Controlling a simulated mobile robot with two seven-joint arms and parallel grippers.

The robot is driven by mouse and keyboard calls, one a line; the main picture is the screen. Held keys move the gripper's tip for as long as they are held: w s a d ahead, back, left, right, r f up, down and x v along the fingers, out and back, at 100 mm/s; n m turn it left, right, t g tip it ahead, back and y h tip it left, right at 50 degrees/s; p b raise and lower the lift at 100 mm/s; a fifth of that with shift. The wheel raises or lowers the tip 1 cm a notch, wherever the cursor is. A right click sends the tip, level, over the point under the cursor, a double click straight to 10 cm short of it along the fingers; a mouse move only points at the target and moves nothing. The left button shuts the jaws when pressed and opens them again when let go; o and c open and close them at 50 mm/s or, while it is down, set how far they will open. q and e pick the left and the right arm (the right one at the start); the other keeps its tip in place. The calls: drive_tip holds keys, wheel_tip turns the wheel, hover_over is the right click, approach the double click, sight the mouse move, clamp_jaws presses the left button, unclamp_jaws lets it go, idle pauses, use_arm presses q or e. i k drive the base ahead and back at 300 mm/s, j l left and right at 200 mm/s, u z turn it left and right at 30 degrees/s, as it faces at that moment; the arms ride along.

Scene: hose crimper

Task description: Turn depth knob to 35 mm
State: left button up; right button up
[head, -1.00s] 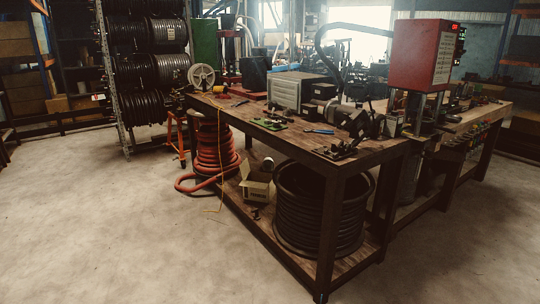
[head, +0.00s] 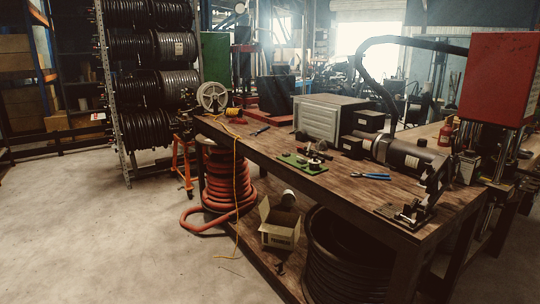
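No depth knob can be made out at this size. A black cylindrical motor-like unit (head: 408,158) lies on the wooden workbench (head: 330,190). A small dark metal fixture (head: 408,212) sits at the bench's near right corner. Whether any of these carries the knob I cannot tell. Neither of my grippers is in view.
Blue-handled pliers (head: 372,176), a green board (head: 302,164) and a grey box (head: 328,117) are on the bench. Below are a red hose coil (head: 228,180) and an open carton (head: 280,228). Hose reels (head: 150,85) stand at the left. The floor (head: 90,235) at front left is clear.

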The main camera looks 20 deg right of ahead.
sight(314, 163)
drive_tip(key=i+z, duration=0.25)
drive_tip(key=i, duration=0.2)
drive_tip(key=i+j+z, duration=0.25)
drive_tip(key=i, duration=0.15)
drive_tip(key=i+j+z, duration=0.25)
drive_tip(key=i, duration=0.2)
drive_tip(key=i+j+z, duration=0.15)
drive_tip(key=z, duration=0.2)
drive_tip(key=i+j+z, duration=0.25)
drive_tip(key=z, duration=0.15)
drive_tip(key=i+j+z, duration=0.2)
drive_tip(key=z, duration=0.15)
